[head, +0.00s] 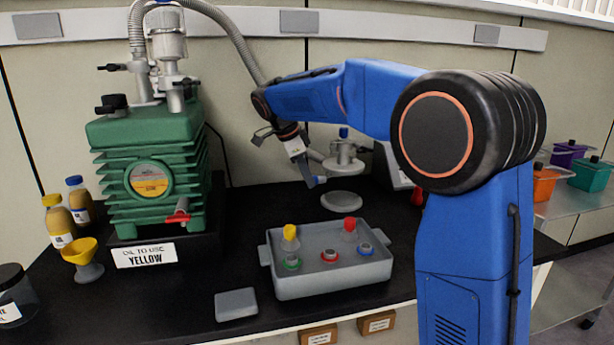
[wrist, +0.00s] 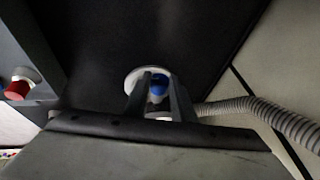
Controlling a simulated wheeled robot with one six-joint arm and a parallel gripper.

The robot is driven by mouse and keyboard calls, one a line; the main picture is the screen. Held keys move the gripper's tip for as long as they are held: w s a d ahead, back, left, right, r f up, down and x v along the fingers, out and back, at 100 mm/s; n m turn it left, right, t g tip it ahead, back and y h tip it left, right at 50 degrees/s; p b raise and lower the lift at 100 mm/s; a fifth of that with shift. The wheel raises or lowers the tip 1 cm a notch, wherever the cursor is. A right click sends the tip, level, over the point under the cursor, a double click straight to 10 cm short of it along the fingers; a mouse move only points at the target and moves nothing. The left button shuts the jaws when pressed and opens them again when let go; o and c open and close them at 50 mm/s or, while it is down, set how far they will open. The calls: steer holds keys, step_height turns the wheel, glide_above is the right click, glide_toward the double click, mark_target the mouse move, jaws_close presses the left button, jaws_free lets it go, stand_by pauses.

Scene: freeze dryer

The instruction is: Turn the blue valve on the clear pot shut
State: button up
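The clear pot shows in the head view as a grey lid assembly (head: 343,162) above a round pale base (head: 342,200); its see-through wall is hard to make out. A blue valve part (head: 343,132) stands on top. My gripper (head: 317,168) is just left of the pot, beside the lid and below the blue top. In the wrist view a blue knob (wrist: 158,87) shows between the spread fingers of my gripper (wrist: 160,78), with a white disc (wrist: 134,79) around or behind it. The fingers look open; I cannot tell whether either touches the knob.
A green pump (head: 150,165) with a grey hose (head: 240,45) stands at left. A grey tray (head: 330,283) with coloured stoppers sits in front of the pot. Yellow funnel (head: 82,258) and bottles stand far left. A red-ended part (wrist: 17,90) shows left in the wrist view.

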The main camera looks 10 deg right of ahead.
jaws_close()
steer(key=shift+c, duration=1.8)
jaws_free()
steer(key=shift+w+g, duration=0.1)
steer(key=shift+g, duration=0.2)
steer(key=shift+w+n+g, duration=0.25)
steer(key=shift+n+g, duration=0.05)
steer(key=shift+g, duration=0.9)
steer(key=shift+w+n+g, duration=0.25)
steer(key=shift+n+g, duration=0.05)
steer(key=shift+g, duration=0.9)
steer(key=o, duration=1.1)
steer(key=shift+c, duration=0.2)
